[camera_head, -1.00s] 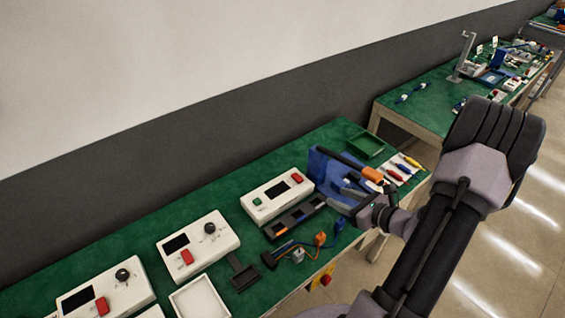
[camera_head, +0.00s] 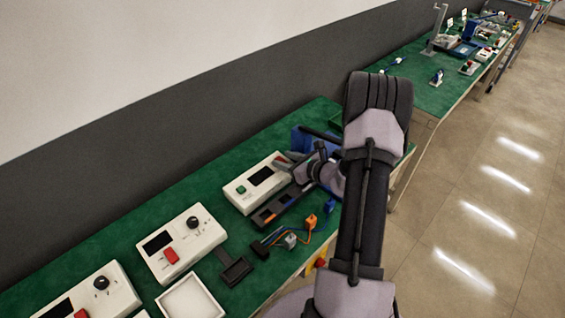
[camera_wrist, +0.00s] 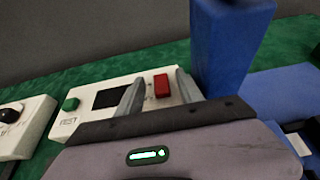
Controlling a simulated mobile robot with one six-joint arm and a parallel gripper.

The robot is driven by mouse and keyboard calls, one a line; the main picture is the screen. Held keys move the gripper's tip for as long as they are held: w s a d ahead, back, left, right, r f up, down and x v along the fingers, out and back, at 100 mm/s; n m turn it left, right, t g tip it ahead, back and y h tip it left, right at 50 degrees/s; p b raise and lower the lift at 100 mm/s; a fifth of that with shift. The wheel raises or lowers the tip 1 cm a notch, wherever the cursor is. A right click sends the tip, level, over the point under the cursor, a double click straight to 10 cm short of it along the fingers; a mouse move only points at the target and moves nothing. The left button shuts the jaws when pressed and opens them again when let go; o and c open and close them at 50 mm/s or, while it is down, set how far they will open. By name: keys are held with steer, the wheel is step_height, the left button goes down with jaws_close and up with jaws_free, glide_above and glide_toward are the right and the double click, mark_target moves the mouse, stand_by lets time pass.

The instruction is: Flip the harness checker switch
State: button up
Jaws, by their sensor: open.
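The harness checker is a white box (camera_head: 244,193) with a green button, a dark screen and a red rocker switch, on the green table. In the wrist view the checker (camera_wrist: 80,126) lies just beyond my fingers, and its red switch (camera_wrist: 161,84) shows between the two fingertips. My gripper (camera_wrist: 160,88) is open and empty, its fingers on either side of the switch in the picture. In the head view my gripper (camera_head: 284,166) is at the right end of the checker and partly covers the switch. I cannot tell whether a fingertip touches it.
A blue stand (camera_wrist: 228,45) rises close to the right of my gripper. A dark slotted rail (camera_head: 275,208) and a wire harness (camera_head: 290,238) lie in front of the checker. Other white boxes (camera_head: 180,243) with knobs stand to the left.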

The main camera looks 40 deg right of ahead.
steer(key=shift+x, duration=0.75)
jaws_close()
steer(key=shift+s+f+t+b, duration=0.1)
steer(key=shift+f+t+b, duration=0.25)
steer(key=shift+b, duration=0.8)
steer(key=shift+s+t+b, duration=0.1)
steer(key=shift+t+b, duration=0.35)
steer(key=shift+b, duration=0.65)
steer(key=shift+r, duration=0.3)
jaws_free()
